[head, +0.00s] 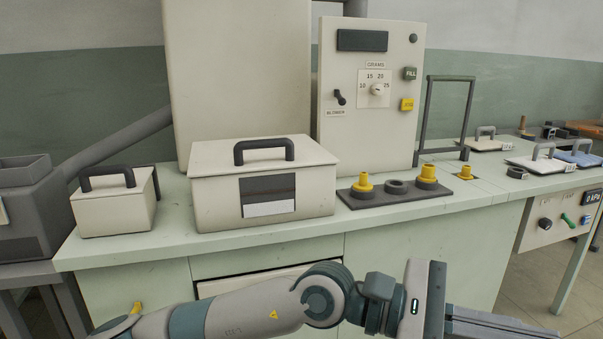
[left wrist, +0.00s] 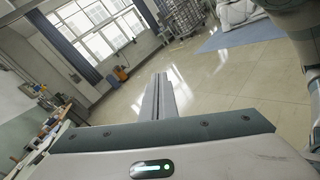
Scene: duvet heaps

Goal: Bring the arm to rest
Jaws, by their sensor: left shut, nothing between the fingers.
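My left arm (head: 240,313) reaches in from the lower left of the head view, in front of the bench. My left gripper (head: 525,328) points to the lower right there, apart from the bench. Its grey fingers are together and hold nothing. In the left wrist view the shut fingers (left wrist: 159,82) point out over an open tiled floor (left wrist: 215,82). My right gripper is in neither view.
The pale green bench (head: 290,241) carries a large lidded box (head: 215,200), a small lidded box (head: 108,215), a dark tray with yellow-topped fittings (head: 425,181) and a control panel (head: 345,132). A side table (head: 565,182) stands at right. Floor ahead of the fingers is clear.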

